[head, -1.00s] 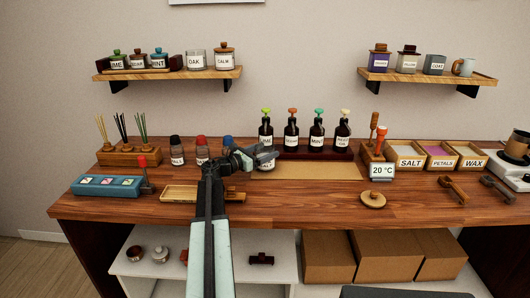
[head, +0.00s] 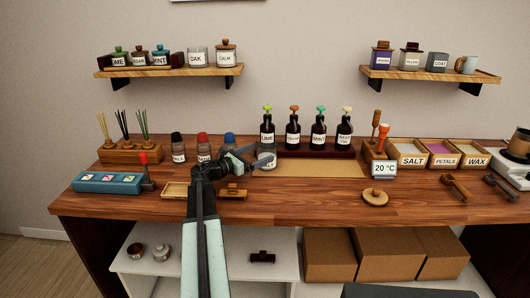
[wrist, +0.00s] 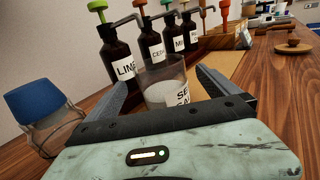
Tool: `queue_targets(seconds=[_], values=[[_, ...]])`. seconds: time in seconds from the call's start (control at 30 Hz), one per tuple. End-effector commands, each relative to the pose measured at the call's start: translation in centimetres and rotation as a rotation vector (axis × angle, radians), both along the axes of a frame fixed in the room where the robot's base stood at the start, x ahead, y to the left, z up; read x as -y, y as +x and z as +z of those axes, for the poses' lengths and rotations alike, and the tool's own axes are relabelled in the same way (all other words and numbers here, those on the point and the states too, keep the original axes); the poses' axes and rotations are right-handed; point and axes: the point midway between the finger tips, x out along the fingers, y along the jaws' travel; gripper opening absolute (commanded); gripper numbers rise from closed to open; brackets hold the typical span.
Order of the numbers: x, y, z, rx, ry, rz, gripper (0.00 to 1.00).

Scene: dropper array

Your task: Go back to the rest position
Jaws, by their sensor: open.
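My gripper (head: 262,158) is above the wooden bench in the head view, with its jaws open. A clear glass jar (wrist: 165,82) with pale contents and a partly hidden label stands between the spread fingers in the wrist view. I cannot tell whether either finger touches it. In the head view the jar (head: 268,153) is partly covered by my gripper, in front of the dark pump bottles.
Pump bottles (head: 293,133) stand close behind the jar. A blue-capped bottle (wrist: 40,108) is just left of my gripper. A wooden tray (head: 174,191) lies near my arm. The tan mat (head: 320,169) is bare to the right; a round wooden lid (head: 375,197) lies beyond it.

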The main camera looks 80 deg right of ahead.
Motion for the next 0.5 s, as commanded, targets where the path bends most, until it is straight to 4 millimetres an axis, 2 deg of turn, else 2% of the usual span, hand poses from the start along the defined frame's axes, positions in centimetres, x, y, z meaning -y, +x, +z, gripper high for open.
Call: queue_targets(seconds=[0.03, 0.2, 0.5], values=[[-0.9, 0.6, 0.0, 0.000, 0.000, 0.001, 1.00], [-2.3, 2.0, 0.0, 0.000, 0.000, -0.001, 1.00], [-2.5, 2.3, 0.0, 0.000, 0.000, -0.001, 1.00]])
